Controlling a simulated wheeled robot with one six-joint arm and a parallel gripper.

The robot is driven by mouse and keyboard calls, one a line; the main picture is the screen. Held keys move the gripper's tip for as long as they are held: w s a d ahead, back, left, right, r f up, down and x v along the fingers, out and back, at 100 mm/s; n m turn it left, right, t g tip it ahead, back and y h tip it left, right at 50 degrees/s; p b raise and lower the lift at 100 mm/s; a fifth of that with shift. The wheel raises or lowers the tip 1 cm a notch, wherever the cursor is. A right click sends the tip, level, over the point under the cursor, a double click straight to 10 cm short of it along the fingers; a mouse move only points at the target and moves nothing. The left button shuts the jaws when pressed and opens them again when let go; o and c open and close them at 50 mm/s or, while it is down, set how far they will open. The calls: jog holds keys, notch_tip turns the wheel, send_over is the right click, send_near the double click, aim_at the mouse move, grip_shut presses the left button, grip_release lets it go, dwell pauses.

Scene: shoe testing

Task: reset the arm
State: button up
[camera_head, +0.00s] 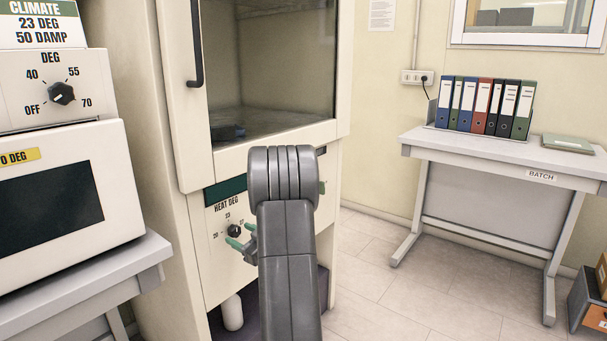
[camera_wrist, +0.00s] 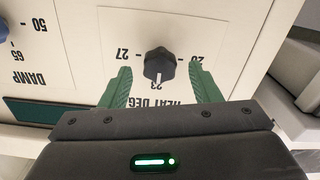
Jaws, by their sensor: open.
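My arm stands in the middle of the head view. My gripper (camera_head: 240,236) shows partly behind it, its green fingertips close to the dark HEAT DEG knob (camera_head: 234,230) on the climate cabinet (camera_head: 170,130). The wrist view shows the panel upside down. There my gripper (camera_wrist: 160,76) is open and empty, with one green finger on either side of the heat knob (camera_wrist: 159,66). The knob's white mark points at 23. I cannot tell how much gap lies between fingertips and panel.
A blue DAMP knob (camera_wrist: 5,29) shows at the wrist view's left edge. A white oven-like unit (camera_head: 60,200) stands on a grey table (camera_head: 100,280) at left. At right, a grey desk (camera_head: 480,155) holds several binders (camera_head: 483,105). The tiled floor (camera_head: 400,295) between is clear.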

jog(key=shift+x, duration=1.05)
jog(key=shift+d, duration=0.15)
jog(key=v, duration=1.4)
jog(key=x, duration=1.4)
jog(key=shift+f+n+b, duration=0.1)
jog(key=shift+n+b, duration=0.2)
jog(key=n+b, duration=0.1)
jog(key=n, duration=0.2)
jog(key=shift+n, duration=0.3)
jog(key=n+b, duration=0.1)
jog(key=n, duration=0.3)
jog(key=shift+n, duration=0.4)
jog(key=v, duration=1.3)
